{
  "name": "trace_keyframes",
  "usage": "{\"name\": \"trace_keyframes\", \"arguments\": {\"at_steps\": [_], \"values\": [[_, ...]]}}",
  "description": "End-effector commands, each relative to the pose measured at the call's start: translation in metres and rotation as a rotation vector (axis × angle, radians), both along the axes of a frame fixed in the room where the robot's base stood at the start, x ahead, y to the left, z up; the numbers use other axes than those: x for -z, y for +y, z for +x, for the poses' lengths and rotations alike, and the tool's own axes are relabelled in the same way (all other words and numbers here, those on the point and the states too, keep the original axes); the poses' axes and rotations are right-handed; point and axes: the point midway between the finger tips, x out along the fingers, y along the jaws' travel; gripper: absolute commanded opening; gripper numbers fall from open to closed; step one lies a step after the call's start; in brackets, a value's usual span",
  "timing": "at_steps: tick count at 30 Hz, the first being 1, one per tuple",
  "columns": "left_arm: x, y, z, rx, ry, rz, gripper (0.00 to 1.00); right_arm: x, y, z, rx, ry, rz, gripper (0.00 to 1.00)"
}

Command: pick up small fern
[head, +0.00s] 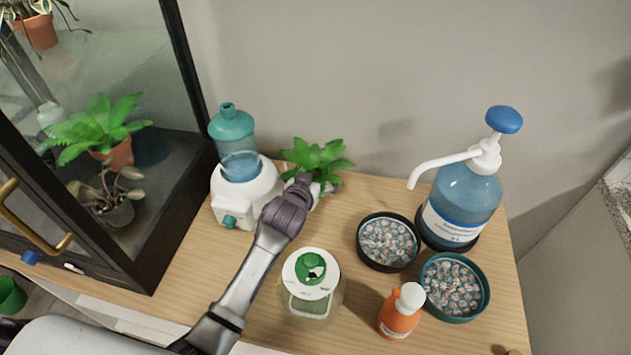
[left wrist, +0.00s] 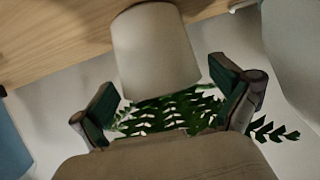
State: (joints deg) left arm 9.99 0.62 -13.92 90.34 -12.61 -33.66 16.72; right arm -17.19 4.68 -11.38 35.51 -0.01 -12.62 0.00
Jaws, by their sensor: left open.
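The small fern (head: 318,156) has green leaves and stands at the back of the wooden table, against the wall. Its white pot is mostly hidden behind my left gripper (head: 302,184) in the head view. In the left wrist view the pale pot (left wrist: 155,50) and the dark green leaves (left wrist: 170,112) appear upside down. My left gripper (left wrist: 168,100) is open there, with one green-padded finger on each side of the leaves, near the pot's rim. I cannot tell whether the fingers touch the plant. My right gripper is not in view.
A white dispenser with a teal bottle (head: 233,130) stands close left of the fern. A green-lidded jar (head: 311,285), an orange bottle (head: 400,312), two bowls of pebbles (head: 388,242) and a large blue pump bottle (head: 462,195) stand on the table (head: 355,195). A glass cabinet (head: 165,185) is left.

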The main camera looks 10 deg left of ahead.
Motion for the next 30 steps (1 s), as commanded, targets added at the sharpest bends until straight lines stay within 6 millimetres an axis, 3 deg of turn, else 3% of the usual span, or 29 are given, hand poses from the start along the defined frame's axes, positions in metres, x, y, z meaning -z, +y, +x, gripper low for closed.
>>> {"name": "trace_keyframes", "arguments": {"at_steps": [4, 16, 24, 30], "values": [[0.0, 0.0, 0.0, 0.0, 0.0, 0.0, 1.0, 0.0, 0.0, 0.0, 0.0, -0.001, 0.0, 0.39], [0.0, 0.0, 0.0, 0.0, 0.0, 0.0, 0.33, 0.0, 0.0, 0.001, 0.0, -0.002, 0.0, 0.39], [-0.005, 0.0, 0.0, 0.0, -0.003, 0.0, 0.33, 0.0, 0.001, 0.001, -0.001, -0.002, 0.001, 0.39], [-0.037, 0.0, 0.001, 0.001, -0.009, -0.002, 0.33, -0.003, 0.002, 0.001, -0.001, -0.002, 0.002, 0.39]]}}
